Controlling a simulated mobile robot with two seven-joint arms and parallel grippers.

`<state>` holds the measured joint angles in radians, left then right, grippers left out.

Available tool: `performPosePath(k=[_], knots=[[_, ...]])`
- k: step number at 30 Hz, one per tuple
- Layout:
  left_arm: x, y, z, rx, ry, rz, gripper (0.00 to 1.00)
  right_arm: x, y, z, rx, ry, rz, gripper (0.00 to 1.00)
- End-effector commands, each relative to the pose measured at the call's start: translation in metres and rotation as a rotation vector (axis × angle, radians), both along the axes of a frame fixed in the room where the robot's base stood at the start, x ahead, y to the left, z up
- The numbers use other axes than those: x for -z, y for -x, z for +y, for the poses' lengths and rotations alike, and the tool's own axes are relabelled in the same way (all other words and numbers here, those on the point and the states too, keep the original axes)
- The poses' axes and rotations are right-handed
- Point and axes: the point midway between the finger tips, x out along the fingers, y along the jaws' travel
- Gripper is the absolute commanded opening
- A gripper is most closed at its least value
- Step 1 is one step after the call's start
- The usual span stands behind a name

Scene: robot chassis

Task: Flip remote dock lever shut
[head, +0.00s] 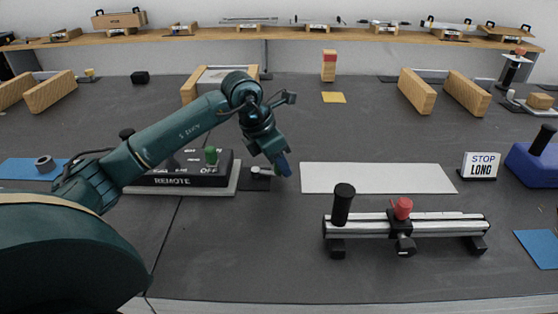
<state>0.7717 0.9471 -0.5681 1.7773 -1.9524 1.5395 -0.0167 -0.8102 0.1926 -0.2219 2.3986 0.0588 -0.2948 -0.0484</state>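The black box marked REMOTE (180,182) sits on a pale base left of centre, partly behind my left arm. A green-topped knob (211,156) stands on it near the word OFF. Just right of the box is a small dark plate with a short pale metal lever-like part (262,171); I cannot tell for sure that this is the dock lever. My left gripper (283,167) points down at the right end of that part. Contact and the finger gap are unclear. My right gripper is out of view.
A white mat (378,178) lies right of the gripper. A silver rail with a black handle and red knob (405,225) stands in front of it. A STOP LONG sign (481,166) and blue box (535,163) are at the right.

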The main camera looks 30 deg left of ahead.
Motion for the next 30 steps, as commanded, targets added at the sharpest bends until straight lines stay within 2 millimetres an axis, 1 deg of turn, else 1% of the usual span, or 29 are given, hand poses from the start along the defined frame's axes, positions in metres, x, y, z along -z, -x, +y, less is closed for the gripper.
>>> performPosePath(k=[1,3,9,13,17,24,27,30], knots=[[0.0,0.0,0.0,0.0,0.0,0.0,0.39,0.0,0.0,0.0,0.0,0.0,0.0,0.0],[0.0,0.0,0.0,0.001,0.0,0.001,0.43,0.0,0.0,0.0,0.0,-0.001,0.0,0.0],[0.0,0.0,0.0,0.002,0.0,0.001,0.43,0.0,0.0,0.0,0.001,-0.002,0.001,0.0],[-0.009,0.003,0.002,0.002,-0.001,0.0,0.43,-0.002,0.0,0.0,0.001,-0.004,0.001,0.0],[-0.03,0.01,0.007,0.002,-0.003,-0.003,0.43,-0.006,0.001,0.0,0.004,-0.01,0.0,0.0],[-0.081,0.028,0.018,0.001,-0.002,-0.003,0.43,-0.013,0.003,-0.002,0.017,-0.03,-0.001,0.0],[-0.098,0.034,0.021,0.001,-0.002,-0.003,0.43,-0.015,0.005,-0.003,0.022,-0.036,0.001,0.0],[-0.111,0.039,0.024,0.001,-0.001,-0.002,0.43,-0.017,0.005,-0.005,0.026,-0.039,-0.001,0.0]])
